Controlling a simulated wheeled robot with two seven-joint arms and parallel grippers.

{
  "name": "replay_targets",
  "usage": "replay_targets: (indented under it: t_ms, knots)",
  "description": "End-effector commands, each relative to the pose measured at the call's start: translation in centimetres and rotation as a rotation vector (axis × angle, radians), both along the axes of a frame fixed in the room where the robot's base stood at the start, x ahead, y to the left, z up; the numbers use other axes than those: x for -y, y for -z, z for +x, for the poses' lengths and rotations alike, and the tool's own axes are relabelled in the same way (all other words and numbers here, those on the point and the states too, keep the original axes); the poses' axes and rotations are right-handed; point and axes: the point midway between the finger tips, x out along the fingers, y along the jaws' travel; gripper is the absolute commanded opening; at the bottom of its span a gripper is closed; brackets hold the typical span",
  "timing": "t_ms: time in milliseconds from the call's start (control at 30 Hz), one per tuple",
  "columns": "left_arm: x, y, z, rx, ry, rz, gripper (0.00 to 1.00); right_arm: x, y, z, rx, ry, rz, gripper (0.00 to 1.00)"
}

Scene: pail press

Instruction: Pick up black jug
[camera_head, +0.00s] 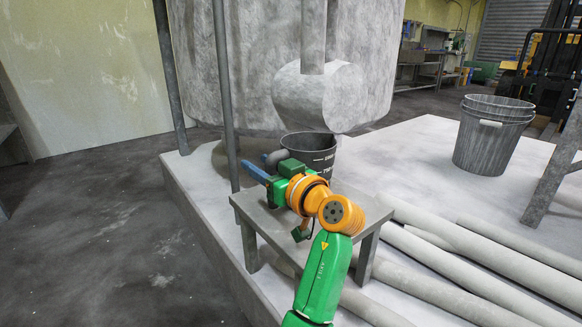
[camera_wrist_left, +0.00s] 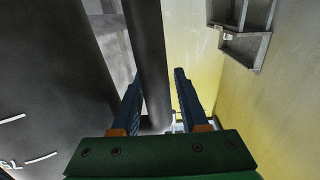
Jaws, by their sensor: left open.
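The black jug (camera_head: 322,151) stands upright on a small grey table (camera_head: 262,222), with white scale marks on its side. My left gripper (camera_head: 259,165) is at the left side of the jug and hides its lower part in the head view. Its two blue fingers are apart. In the left wrist view the dark jug wall (camera_wrist_left: 55,70) fills the left side, left of the open fingers (camera_wrist_left: 163,98). A dark upright bar (camera_wrist_left: 147,55) shows between the fingers; I cannot tell whether it is the jug's handle or a post. My right gripper is out of view.
A thin grey post (camera_head: 225,90) rises left of the gripper. A large tank (camera_head: 250,60) with a round outlet stands behind the jug. Several pipes (camera_head: 470,270) lie at right. A grey bucket (camera_head: 485,145) stands farther right on the pale platform, beside bare platform.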

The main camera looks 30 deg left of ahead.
Motion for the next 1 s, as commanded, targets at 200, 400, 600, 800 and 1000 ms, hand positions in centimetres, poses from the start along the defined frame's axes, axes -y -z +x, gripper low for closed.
replay_targets:
  t_ms: [200,400,600,800,1000]
  knots:
    - [0.01,-0.01,0.01,0.0,0.0,0.0,0.36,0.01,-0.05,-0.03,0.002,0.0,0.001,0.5]
    - [0.0,0.01,0.0,0.0,0.0,-0.001,0.0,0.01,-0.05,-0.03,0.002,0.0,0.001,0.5]
    - [-0.01,0.03,0.0,-0.001,0.0,-0.001,0.0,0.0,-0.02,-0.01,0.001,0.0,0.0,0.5]
    - [-0.02,0.05,0.0,-0.002,0.0,0.0,0.0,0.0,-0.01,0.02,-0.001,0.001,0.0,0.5]
    - [-0.02,0.07,0.0,-0.003,0.0,-0.001,0.0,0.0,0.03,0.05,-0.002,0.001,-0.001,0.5]
